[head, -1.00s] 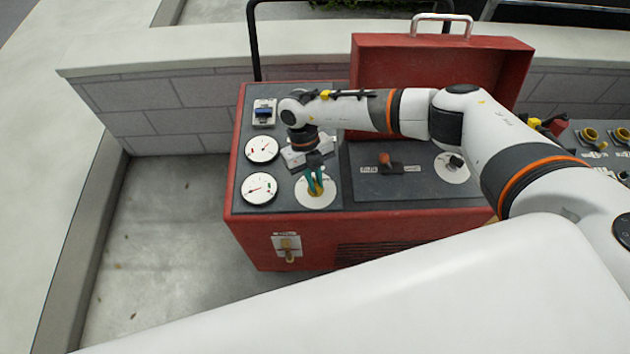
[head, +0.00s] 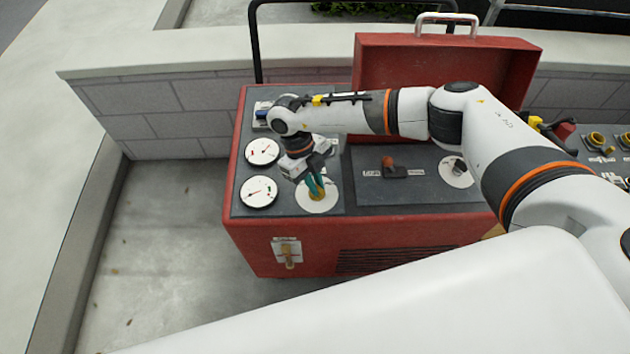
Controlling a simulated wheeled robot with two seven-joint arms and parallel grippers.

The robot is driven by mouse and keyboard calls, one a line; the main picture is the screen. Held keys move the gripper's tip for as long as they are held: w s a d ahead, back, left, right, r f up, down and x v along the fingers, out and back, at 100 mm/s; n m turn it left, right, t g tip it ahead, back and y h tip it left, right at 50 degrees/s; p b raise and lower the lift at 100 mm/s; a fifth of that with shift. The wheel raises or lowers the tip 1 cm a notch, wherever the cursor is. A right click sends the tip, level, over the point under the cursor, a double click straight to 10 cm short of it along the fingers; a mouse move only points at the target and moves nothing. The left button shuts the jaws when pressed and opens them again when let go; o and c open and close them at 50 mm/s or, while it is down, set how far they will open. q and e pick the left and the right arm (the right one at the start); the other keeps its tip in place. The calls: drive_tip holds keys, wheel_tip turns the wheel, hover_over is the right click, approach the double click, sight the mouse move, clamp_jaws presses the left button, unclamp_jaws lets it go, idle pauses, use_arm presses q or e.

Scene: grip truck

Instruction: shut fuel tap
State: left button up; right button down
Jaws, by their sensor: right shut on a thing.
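A tap with a teal handle and a brass-coloured body (head: 317,191) stands on a round white plate (head: 326,203) on top of the red machine. My right gripper (head: 317,177) comes down from above and is shut on the teal handle. The gripper's dark fingers hide part of the handle, so its exact angle is hard to tell. My left gripper is not in view.
Two round gauges (head: 258,191) lie left of the tap. A raised red lid (head: 385,62) stands behind. A front plate carries a tan lever (head: 288,256).

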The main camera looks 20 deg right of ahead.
drive_tip(key=c, duration=1.4)
unclamp_jaws()
drive_tip(key=shift+c, duration=0.2)
drive_tip(key=b+v, duration=0.2)
drive_tip(key=v, duration=1)
